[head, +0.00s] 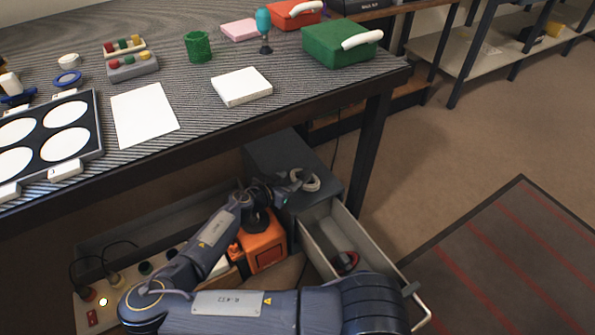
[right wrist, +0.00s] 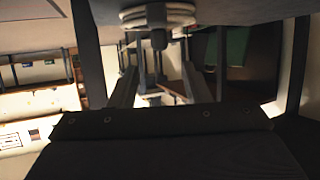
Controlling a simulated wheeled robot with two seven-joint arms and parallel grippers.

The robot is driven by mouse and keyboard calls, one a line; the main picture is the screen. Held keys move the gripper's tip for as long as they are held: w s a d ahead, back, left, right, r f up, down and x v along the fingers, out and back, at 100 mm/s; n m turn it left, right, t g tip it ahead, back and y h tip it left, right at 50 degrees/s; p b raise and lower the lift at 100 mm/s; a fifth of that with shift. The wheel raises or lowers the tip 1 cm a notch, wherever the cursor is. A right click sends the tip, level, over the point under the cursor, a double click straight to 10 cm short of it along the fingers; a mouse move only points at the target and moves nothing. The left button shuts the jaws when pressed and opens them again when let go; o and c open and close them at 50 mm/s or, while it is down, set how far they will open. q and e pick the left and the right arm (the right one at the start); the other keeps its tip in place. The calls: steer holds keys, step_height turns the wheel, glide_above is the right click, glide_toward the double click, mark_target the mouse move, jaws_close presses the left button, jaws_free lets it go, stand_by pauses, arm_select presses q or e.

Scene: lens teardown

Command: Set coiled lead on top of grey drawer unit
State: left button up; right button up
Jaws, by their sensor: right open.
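The grey drawer unit (head: 278,152) stands under the table's right end, with its drawer (head: 345,235) pulled open. The coiled lead (head: 307,181), a pale ring, appears to lie on top of the unit near its front edge. It also shows at the top of the right wrist view (right wrist: 158,14). My right gripper (head: 293,186) is open, just left of the coil and close to it. Whether the fingers touch the coil cannot be told. My left gripper is not in view.
A dark red and black item (head: 346,262) lies in the open drawer. An orange box (head: 262,248) stands left of the unit, under my right arm. The striped tabletop (head: 195,95) overhangs the unit's back and holds a green case (head: 335,45) and several small items.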

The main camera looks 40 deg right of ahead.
steer(key=s+g, duration=0.1)
steer(key=s+f+g+y, duration=0.1)
steer(key=s, duration=0.1)
steer(key=s+m, duration=0.1)
steer(key=s, duration=0.1)
steer(key=shift+a+f+g+y, duration=0.15)
steer(key=shift+a+g+y, duration=0.2)
steer(key=shift+g+y, duration=0.05)
steer(key=s+a+n+g+y, duration=0.1)
steer(key=s+a+g+y, duration=0.3)
steer(key=s+a+y, duration=0.5)
steer(key=s+a+r+n+t+y, duration=0.2)
steer(key=a+r+n+y, duration=0.1)
steer(key=r, duration=0.3)
steer(key=s+a+r+n+t+y, duration=0.1)
steer(key=s+a+r+n+y, duration=0.1)
steer(key=a+r+y, duration=0.3)
steer(key=s+d+r+n+t+h, duration=0.2)
steer(key=s+r+n+t, duration=0.3)
steer(key=r, duration=0.8)
steer(key=shift+s+d+n+t, duration=0.25)
steer(key=shift+s+n+t, duration=0.05)
steer(key=shift+s+n, duration=1.3)
